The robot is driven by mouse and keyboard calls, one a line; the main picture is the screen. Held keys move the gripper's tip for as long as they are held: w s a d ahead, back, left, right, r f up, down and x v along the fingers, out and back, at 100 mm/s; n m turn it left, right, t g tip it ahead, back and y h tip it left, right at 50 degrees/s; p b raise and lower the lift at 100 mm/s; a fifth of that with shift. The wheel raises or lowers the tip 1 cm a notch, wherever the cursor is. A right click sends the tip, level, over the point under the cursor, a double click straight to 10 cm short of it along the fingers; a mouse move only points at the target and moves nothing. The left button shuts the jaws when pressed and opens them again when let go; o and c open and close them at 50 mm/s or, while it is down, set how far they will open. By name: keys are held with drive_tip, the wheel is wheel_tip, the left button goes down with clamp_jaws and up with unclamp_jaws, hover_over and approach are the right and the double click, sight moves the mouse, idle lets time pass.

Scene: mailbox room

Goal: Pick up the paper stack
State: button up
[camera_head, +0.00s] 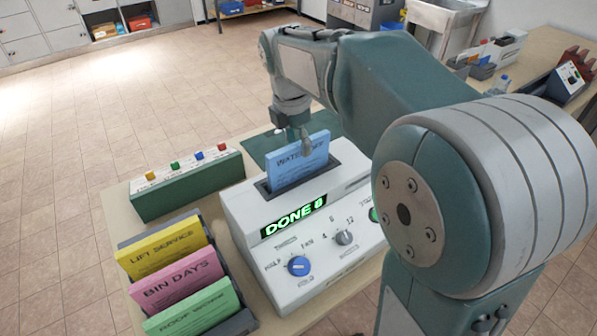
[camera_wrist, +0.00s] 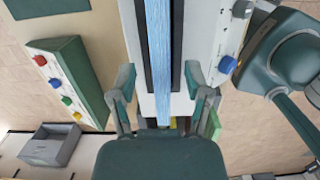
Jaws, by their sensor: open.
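My gripper (camera_head: 303,143) is at the stack's upper edge. In the wrist view the stack (camera_wrist: 162,50) appears edge-on as a thin blue strip. My gripper (camera_wrist: 159,78) is open there, with one finger on each side of the strip and a gap on both sides.
A green box with coloured buttons (camera_head: 188,187) stands left of the machine. A rack in front holds yellow (camera_head: 160,250), pink (camera_head: 178,284) and green (camera_head: 196,308) stacks. A dark green mat (camera_head: 262,148) lies behind. Another table (camera_head: 545,50) stands at the right.

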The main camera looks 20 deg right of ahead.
drive_tip(key=shift+f, duration=0.65)
drive_tip(key=shift+d, duration=0.1)
clamp_jaws()
drive_tip(key=shift+r, duration=0.1)
